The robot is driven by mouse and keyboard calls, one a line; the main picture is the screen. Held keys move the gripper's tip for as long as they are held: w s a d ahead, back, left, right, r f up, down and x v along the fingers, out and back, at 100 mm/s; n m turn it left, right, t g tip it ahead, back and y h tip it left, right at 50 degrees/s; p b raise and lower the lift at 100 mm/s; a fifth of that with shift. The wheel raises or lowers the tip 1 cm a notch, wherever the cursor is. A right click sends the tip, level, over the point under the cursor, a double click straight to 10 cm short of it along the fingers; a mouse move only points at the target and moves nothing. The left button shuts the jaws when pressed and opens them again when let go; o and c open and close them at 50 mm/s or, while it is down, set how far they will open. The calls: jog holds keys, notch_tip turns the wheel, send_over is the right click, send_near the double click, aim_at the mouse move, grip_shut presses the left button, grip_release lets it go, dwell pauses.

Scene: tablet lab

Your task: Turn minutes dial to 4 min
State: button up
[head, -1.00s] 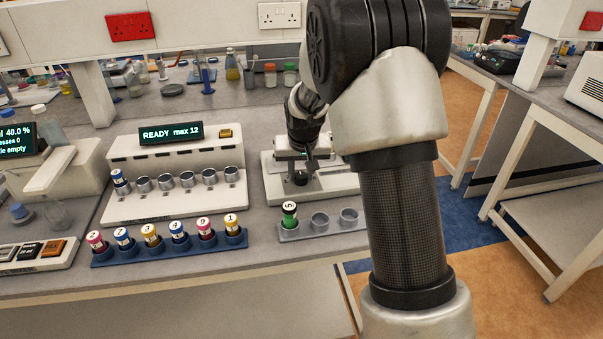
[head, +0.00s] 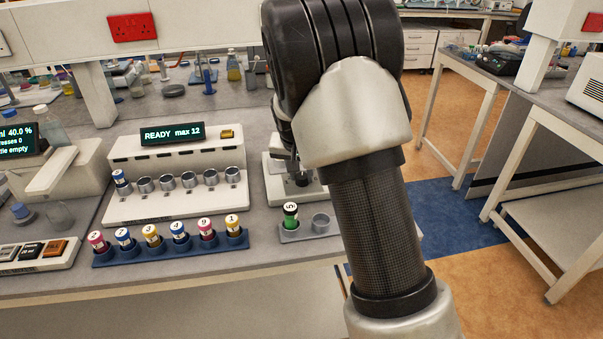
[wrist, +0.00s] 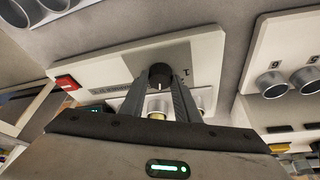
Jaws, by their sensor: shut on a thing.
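The dial is a round black knob (wrist: 160,71) with a white pointer line, set in a pale panel (wrist: 110,72) in the wrist view. My gripper (wrist: 161,82) has one finger on each side of the knob and is shut on it. The pointer line faces down in that picture, toward my gripper. The scale marks are too small to read, apart from a dark mark right of the knob. In the head view my arm hides most of this pale device (head: 312,191) and my gripper's fingertips.
A red button (wrist: 67,82) sits on the same panel. In the head view, a white station (head: 175,158) reads "READY max 12". A blue rack (head: 172,250) of coloured, numbered vials stands in front. A grey rack (head: 291,237) holds a green vial (head: 291,215) near my arm.

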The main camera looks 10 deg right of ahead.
jog(key=o, duration=1)
jog(key=shift+o, duration=0.2)
jog(key=p+v, duration=0.1)
jog(key=v, duration=1.6)
jog(key=shift+s, duration=0.25)
jog(key=shift+r, duration=0.1)
